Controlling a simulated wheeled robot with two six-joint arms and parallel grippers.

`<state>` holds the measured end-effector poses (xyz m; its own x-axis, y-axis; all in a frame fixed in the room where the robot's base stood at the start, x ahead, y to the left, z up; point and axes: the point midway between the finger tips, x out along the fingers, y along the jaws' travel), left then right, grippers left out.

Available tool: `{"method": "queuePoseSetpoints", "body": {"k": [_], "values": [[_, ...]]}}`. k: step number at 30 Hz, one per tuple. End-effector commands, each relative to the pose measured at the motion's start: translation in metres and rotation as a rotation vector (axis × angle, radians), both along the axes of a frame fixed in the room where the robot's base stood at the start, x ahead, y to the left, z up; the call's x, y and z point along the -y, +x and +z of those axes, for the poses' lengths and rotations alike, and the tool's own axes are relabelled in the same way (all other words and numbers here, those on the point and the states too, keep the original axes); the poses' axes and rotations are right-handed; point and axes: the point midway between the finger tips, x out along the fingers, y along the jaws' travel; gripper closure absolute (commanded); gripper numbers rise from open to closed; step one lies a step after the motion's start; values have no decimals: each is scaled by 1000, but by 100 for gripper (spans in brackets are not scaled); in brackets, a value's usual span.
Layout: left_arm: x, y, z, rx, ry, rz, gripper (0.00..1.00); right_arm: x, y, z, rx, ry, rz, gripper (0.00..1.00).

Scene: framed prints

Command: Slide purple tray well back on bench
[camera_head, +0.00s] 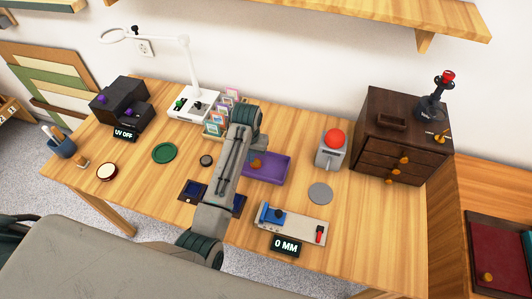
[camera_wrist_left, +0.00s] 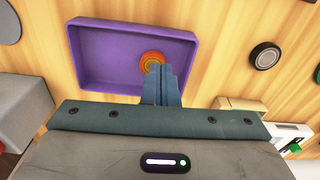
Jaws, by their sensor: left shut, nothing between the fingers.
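The shallow purple tray (camera_head: 272,170) lies flat near the middle of the wooden bench, partly hidden behind my left arm. An orange round piece (camera_head: 256,164) sits inside it. In the left wrist view the tray (camera_wrist_left: 112,55) fills the upper left, with the orange piece (camera_wrist_left: 151,60) near one wall. My left gripper (camera_wrist_left: 163,70) is shut and empty, its fingers over the tray beside the orange piece. I cannot tell whether the fingertips touch the tray. In the head view my arm hides the fingers. My right gripper is not in view.
A red-button box (camera_head: 331,150) stands right of the tray, with a dark drawer cabinet (camera_head: 392,135) beyond. Colourful cards (camera_head: 217,122) and a white lamp base (camera_head: 190,104) stand back left. A grey gauge (camera_head: 292,224) lies in front. The bench behind the tray looks mostly bare.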

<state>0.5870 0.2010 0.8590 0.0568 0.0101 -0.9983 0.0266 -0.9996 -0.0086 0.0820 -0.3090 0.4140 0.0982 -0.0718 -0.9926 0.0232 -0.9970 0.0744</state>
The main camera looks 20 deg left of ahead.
Motion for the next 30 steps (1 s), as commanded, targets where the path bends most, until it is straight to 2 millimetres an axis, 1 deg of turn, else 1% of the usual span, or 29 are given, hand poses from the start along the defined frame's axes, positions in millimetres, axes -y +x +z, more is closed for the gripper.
{"method": "queuePoseSetpoints", "body": {"k": [1,4,7,11,14,17,24,27,30], "values": [[10,20,10,-11,-6,-7,100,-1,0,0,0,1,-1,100],[22,44,25,-35,-9,-18,100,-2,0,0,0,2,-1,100],[31,58,35,-50,-9,-26,100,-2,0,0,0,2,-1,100],[35,65,38,-61,-9,-31,100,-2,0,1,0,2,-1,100],[35,65,31,-63,-9,-31,100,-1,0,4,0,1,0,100],[35,64,16,-64,-9,-31,100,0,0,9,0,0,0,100],[34,63,-29,-64,-9,-31,100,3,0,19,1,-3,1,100],[35,64,-44,-61,-9,-31,100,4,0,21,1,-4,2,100],[35,64,-53,-60,-9,-31,100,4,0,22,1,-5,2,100]]}}
